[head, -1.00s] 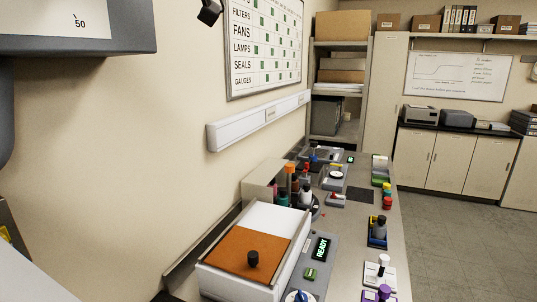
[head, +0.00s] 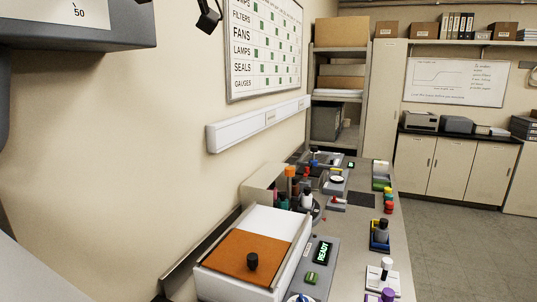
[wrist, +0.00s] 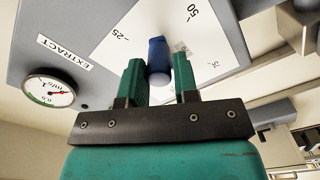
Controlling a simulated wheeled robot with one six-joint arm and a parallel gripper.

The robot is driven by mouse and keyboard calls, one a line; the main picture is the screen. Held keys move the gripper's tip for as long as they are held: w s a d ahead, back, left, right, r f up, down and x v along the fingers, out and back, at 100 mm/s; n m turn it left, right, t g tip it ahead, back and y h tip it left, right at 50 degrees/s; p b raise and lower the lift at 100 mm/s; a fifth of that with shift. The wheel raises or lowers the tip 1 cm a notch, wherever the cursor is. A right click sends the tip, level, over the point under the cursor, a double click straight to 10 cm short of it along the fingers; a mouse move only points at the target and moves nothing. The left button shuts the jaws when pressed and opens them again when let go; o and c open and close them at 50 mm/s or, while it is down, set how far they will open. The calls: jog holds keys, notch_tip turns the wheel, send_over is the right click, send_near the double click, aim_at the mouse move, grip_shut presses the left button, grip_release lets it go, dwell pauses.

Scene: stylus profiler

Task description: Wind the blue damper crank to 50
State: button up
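The blue damper crank (wrist: 158,62) is in the wrist view, its handle standing out in front of a white dial plate (wrist: 213,22) with marks 25 and 50. The handle is between those two marks in the picture. My gripper (wrist: 159,75) has its green fingers on either side of the handle, close against it, and appears shut on it. In the head view the plate (head: 55,12) shows the 50 mark at upper left on a grey housing (head: 120,38). The crank and my gripper are out of the head view.
A round EXTRACT gauge (wrist: 48,87) is on the housing beside the crank. A long bench (head: 352,225) on the right carries an orange-lidded box (head: 245,255), a READY display (head: 322,252) and several small items. Floor (head: 450,240) is clear at right.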

jog(key=shift+r, duration=0.1)
jog(key=shift+s+a+f+b, duration=0.1)
jog(key=shift+s+f+b, duration=0.15)
jog(key=shift+f+b, duration=0.25)
jog(key=shift+s+a+f+b, duration=0.1)
jog(key=shift+s+f+b, duration=0.25)
jog(key=shift+b, duration=0.25)
jog(key=shift+s+a+f+b, duration=0.1)
jog(key=shift+s+f+b, duration=0.2)
jog(key=shift+b, duration=0.15)
jog(key=o, duration=0.5)
jog(key=shift+w+r, duration=0.1)
jog(key=shift+r, duration=0.1)
